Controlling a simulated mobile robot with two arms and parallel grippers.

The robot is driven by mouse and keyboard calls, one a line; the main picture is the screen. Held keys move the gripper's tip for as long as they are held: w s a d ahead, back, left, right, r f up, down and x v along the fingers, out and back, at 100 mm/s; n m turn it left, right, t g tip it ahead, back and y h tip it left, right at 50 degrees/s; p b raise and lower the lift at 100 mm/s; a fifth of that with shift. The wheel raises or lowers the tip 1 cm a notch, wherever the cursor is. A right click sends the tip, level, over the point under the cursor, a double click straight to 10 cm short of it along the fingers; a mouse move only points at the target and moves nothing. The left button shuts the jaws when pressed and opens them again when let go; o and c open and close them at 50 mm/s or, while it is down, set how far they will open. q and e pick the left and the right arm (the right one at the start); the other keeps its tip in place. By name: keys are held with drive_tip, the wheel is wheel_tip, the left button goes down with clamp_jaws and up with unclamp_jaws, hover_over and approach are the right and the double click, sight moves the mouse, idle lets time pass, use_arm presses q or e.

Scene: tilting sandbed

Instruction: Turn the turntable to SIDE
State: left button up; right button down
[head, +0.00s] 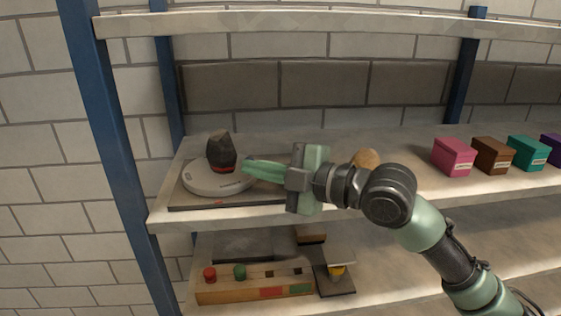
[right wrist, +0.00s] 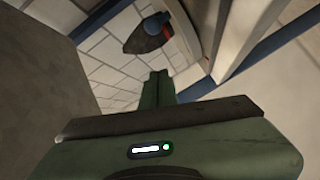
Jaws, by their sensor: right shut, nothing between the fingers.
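The turntable (head: 203,188) is a pale round disc on a dark base on the left part of the upper shelf. A dark, pointed, rock-like piece (head: 221,150) with a red band low on it stands on the disc; it also shows in the right wrist view (right wrist: 140,36), with a blue part and a red patch. My right gripper (head: 249,167) is shut and empty, its green fingers pointing left at the disc's right edge. I cannot tell whether the fingertips touch the disc. The shut fingers show in the right wrist view (right wrist: 157,80). My left gripper is out of view.
Pink (head: 454,156), brown (head: 492,154) and teal (head: 528,152) boxes stand at the right of the upper shelf (head: 255,217). A round tan object (head: 366,159) is behind my right wrist. Below, a wooden block (head: 255,290) holds red and green pegs. A blue post (head: 100,120) stands left.

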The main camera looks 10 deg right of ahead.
drive_tip(key=shift+r+p+x, duration=0.2)
drive_tip(key=shift+p+x, duration=0.15)
drive_tip(key=shift+x, duration=0.75)
drive_tip(key=w, duration=0.1)
drive_tip(key=w+d+f+p, duration=0.1)
drive_tip(key=shift+w+f, duration=0.35)
drive_tip(key=shift+w+d+f, duration=0.25)
drive_tip(key=shift+w+d, duration=0.05)
drive_tip(key=shift+w, duration=0.05)
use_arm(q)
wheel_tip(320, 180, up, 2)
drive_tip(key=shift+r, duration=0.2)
use_arm(e)
drive_tip(key=shift+a, duration=0.1)
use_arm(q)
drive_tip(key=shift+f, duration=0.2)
